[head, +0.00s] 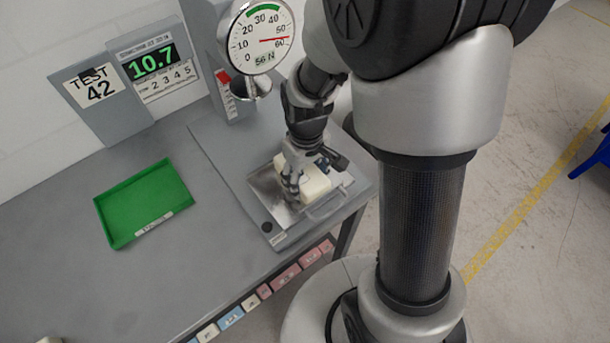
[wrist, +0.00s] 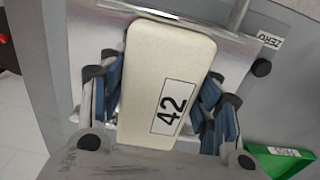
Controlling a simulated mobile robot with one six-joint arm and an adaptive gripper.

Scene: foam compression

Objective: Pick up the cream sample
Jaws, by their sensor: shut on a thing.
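The cream sample (wrist: 165,65) is a pale block with rounded corners and a label reading 42. In the wrist view it lies between the blue-padded fingers of my gripper (wrist: 163,100), which are shut on its two sides. In the head view the sample (head: 316,182) is at the metal plate (head: 266,188) of the grey test stand, with my gripper (head: 303,178) over it. Part of the sample is hidden behind the fingers. I cannot tell whether it touches the plate.
A green tray (head: 143,205) lies empty on the grey table (head: 60,235) to the left. A dial gauge (head: 260,38) reading 56 N stands behind the plate. Table around the tray is clear.

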